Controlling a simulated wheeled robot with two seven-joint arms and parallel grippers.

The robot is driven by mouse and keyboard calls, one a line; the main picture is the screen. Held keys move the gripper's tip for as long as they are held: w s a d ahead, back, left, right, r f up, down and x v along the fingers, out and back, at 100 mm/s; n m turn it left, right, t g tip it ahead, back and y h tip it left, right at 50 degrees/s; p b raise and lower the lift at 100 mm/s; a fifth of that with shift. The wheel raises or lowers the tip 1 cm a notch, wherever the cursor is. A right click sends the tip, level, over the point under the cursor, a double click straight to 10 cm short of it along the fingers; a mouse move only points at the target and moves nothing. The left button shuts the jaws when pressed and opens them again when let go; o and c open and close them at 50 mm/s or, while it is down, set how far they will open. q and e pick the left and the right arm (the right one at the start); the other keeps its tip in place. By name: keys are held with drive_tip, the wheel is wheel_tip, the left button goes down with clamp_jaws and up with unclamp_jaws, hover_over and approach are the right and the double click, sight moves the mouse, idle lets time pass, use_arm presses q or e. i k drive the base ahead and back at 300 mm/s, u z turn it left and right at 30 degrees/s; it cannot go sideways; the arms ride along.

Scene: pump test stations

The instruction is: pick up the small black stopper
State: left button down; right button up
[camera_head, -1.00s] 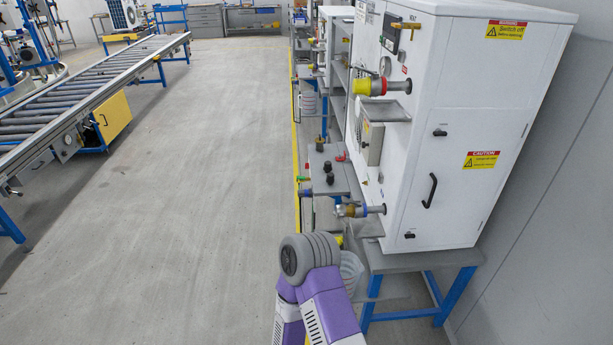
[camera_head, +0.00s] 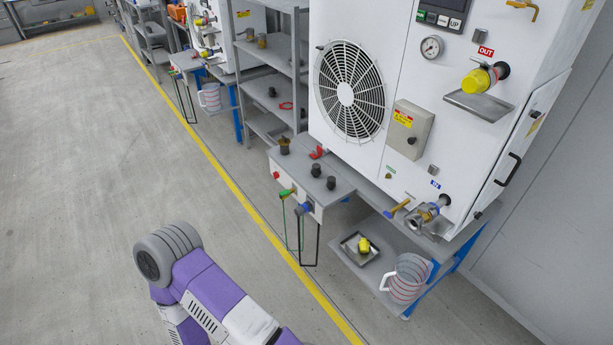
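Two small black stopper-like pieces stand on the grey bench in front of the white pump test station. One black piece (camera_head: 316,170) is slightly farther back, and the other black piece (camera_head: 331,183) is just to its right and nearer. They look much alike, and I cannot tell which is the smaller. Another small dark piece (camera_head: 272,91) sits on the grey shelf rack behind. A purple and grey arm of mine shows at the bottom, over the floor and apart from the bench. Neither gripper shows in the view.
The white station (camera_head: 375,100) rises behind. A lower shelf holds a tray with a yellow part (camera_head: 363,244) and a clear jug (camera_head: 406,278). Open floor lies left of the yellow line.

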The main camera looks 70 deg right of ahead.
sight(331, 183)
drive_tip(key=z, duration=0.9)
drive_tip(key=i, duration=1.2)
drive_tip(key=z, duration=1.65)
drive_tip(key=i, duration=0.8)
drive_tip(key=z, duration=0.05)
